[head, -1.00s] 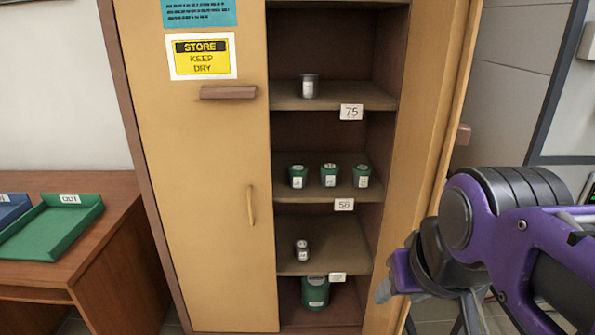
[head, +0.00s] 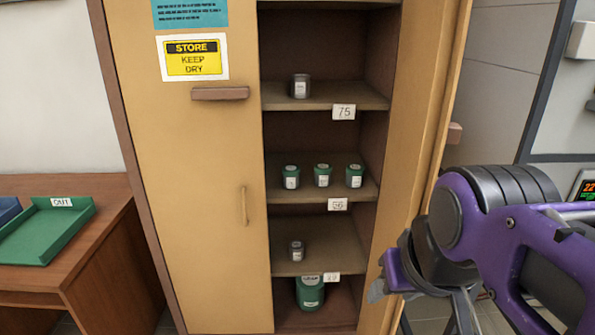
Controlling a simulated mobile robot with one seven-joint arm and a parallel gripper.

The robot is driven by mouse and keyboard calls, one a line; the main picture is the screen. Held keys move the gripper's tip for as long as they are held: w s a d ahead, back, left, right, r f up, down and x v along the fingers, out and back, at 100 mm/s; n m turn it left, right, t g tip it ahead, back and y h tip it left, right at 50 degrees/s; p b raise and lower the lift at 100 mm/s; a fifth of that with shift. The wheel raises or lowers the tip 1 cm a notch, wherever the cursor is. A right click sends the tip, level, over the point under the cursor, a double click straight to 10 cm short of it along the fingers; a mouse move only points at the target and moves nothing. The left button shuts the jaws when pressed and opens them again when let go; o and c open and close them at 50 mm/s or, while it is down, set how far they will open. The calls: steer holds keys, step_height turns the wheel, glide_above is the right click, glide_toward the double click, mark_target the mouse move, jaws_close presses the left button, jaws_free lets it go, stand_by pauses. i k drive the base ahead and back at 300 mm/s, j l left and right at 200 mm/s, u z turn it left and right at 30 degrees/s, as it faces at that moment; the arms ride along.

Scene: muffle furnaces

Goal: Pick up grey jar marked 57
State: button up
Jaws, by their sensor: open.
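A grey jar (head: 301,86) with a pale label stands on the upper shelf tagged 75. A second small grey jar (head: 296,250) with a pale label stands on a lower shelf. The numbers on both jar labels are too small to read, so I cannot tell which is marked 57. My gripper (head: 382,287) is at the lower right, in front of the cabinet's right side and apart from both jars. It is partly hidden by my purple arm, and nothing shows held in it.
The cabinet (head: 215,150) has its left door shut and its right side open. A green OUT tray (head: 48,236) lies on the desk at left.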

mark_target(355, 173)
steer(key=j+z, duration=0.1)
steer(key=z, duration=0.25)
steer(key=i+j+z, duration=0.1)
steer(key=z, duration=0.25)
steer(key=j+z, duration=0.15)
steer(key=z, duration=0.25)
steer(key=j+z, duration=0.5)
steer(key=j, duration=0.25)
steer(key=j+z, duration=0.15)
steer(key=j, duration=0.7)
steer(key=k+j+z, duration=0.1)
steer(key=k, duration=0.55)
steer(key=l+u, duration=0.15)
steer(key=i+j, duration=0.5)
